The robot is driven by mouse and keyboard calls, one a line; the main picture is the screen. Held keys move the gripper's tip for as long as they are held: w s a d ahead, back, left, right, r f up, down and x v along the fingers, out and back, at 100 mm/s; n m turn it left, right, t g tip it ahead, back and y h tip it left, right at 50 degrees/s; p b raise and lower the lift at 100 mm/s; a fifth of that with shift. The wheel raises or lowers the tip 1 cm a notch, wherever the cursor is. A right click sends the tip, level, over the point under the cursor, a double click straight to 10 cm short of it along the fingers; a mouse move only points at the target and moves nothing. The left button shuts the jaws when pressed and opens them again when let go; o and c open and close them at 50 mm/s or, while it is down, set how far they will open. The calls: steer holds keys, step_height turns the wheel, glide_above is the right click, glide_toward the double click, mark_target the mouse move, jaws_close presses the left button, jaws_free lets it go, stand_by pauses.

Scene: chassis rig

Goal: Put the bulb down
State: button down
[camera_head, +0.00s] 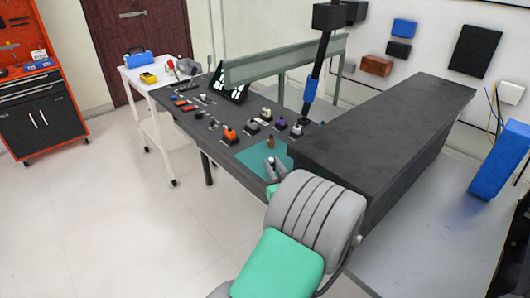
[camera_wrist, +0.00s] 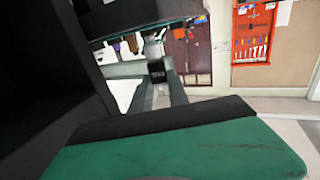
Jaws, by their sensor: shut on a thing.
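My gripper (camera_head: 271,168) is low over the teal mat (camera_head: 247,157) at the near end of the dark workbench, beside the tall dark block. In the wrist view my gripper (camera_wrist: 159,84) has its two grey fingers closed on the bulb (camera_wrist: 153,48), which shows clear glass and a dark base between them. In the head view the bulb cannot be made out clearly among the fingers. A small brown item (camera_head: 270,142) stands just beyond the fingertips. Whether the bulb touches the mat cannot be told.
The large dark block (camera_head: 385,125) rises close on the right of my gripper. Several small parts, including an orange one (camera_head: 230,133), stand along the workbench (camera_head: 215,142). A green-grey beam (camera_head: 285,60) spans above. A white cart (camera_head: 140,85) stands beyond; the left floor is clear.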

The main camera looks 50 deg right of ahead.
steer(key=x, duration=0.6)
steer(key=shift+w+p, duration=0.1)
steer(key=shift+p, duration=0.3)
steer(key=x, duration=0.3)
steer(key=shift+w+p, duration=0.1)
steer(key=shift+p, duration=0.3)
steer(key=shift+f, duration=0.8)
steer(key=shift+f+b, duration=0.15)
steer(key=shift+b, duration=0.2)
steer(key=c, duration=1.3)
jaws_free()
steer(key=shift+o, duration=0.2)
